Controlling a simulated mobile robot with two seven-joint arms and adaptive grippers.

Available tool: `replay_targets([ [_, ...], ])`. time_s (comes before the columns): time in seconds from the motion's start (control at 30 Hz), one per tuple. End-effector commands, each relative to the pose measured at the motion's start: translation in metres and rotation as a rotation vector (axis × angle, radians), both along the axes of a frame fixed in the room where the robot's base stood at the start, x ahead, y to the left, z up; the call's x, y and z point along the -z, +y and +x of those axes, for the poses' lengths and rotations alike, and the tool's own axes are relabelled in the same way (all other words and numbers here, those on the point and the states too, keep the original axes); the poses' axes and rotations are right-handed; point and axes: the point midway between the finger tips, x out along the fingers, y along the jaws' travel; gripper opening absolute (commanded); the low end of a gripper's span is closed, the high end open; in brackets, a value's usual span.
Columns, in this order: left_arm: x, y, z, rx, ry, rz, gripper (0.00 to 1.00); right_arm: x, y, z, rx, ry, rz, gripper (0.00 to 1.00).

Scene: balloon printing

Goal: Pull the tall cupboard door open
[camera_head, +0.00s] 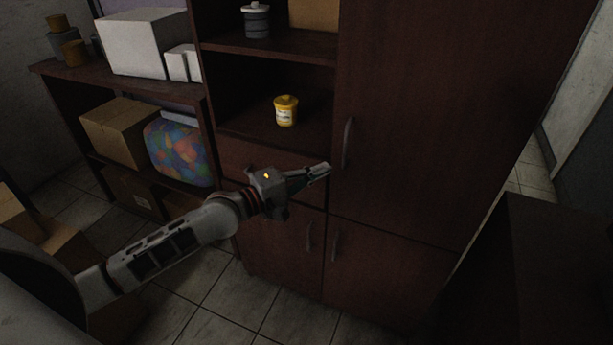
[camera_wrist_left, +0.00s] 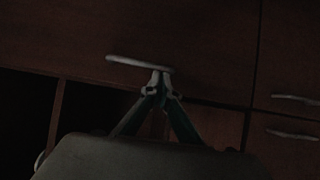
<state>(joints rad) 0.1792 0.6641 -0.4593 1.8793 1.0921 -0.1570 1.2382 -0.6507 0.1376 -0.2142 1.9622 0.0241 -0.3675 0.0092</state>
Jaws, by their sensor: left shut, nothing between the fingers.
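The tall cupboard door (camera_head: 430,110) is dark reddish brown and looks shut. Its curved vertical handle (camera_head: 347,142) is on the door's left side. In the left wrist view this handle (camera_wrist_left: 125,60) is a pale bar across the upper middle. My left gripper (camera_head: 325,169) is shut and empty, just left of the handle's lower end. In the left wrist view its fingertips (camera_wrist_left: 161,76) overlap one end of the handle; I cannot tell whether they touch it. My right gripper is in neither view.
Lower doors carry handles (camera_head: 310,236) below the gripper. A yellow tub (camera_head: 286,110) stands on the open shelf behind the gripper. A side shelf with a white box (camera_head: 143,42) and a cardboard box (camera_head: 119,131) is at left. A dark cabinet (camera_head: 555,265) stands at lower right. Tiled floor shows in front.

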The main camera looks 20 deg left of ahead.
Motion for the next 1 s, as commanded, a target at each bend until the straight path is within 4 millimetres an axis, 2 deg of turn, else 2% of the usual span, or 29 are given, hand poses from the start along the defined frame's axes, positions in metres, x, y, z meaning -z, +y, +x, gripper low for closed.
replay_targets([
  [0.1,-0.001,-0.01,0.015,0.0,-0.002,-0.002,0.0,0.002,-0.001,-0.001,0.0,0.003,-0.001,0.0],
  [0.3,0.0,-0.018,0.027,0.001,-0.001,0.002,0.0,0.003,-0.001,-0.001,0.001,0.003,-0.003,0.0],
  [1.0,0.0,-0.02,0.028,0.0,-0.001,0.002,0.0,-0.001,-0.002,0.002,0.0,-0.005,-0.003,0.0],
])
